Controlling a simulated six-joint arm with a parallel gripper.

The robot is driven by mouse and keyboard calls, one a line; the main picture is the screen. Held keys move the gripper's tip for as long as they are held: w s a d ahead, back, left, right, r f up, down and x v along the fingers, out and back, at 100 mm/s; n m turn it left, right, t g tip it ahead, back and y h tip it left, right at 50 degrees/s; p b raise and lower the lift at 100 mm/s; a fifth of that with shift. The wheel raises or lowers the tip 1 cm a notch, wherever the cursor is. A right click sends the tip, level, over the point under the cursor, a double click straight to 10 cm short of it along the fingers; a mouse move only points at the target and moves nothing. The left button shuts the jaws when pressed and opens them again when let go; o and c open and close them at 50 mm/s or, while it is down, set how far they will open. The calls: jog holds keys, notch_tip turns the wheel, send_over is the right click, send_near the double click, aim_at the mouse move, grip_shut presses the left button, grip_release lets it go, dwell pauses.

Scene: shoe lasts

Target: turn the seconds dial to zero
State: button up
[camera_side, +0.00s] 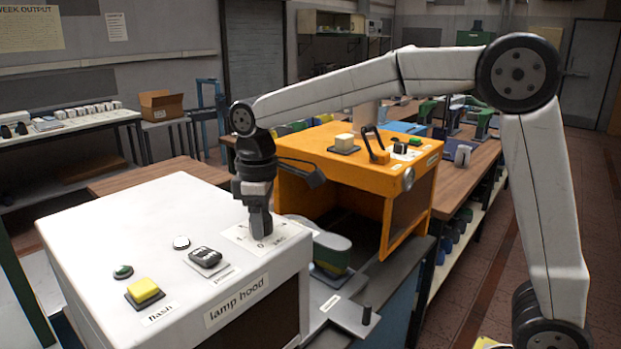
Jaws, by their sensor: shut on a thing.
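The white lamp hood box (130,225) stands at the front left. On its top near the right edge is a pale dial plate (283,232) with small printed marks, a "0" and lettering that looks like "sec". My gripper (261,234) points straight down over this plate and is shut on the seconds dial. The fingers hide the dial's knob, so I cannot tell where it points.
An orange machine (345,175) stands close behind. A green-and-grey shoe last (325,245) sits beside the hood.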

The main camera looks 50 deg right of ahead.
jog(key=shift+n, duration=1.7)
jog(key=o, duration=0.9)
jog(key=shift+r, duration=0.1)
jog(key=shift+r, duration=2.4)
jog(key=shift+r, duration=0.1)
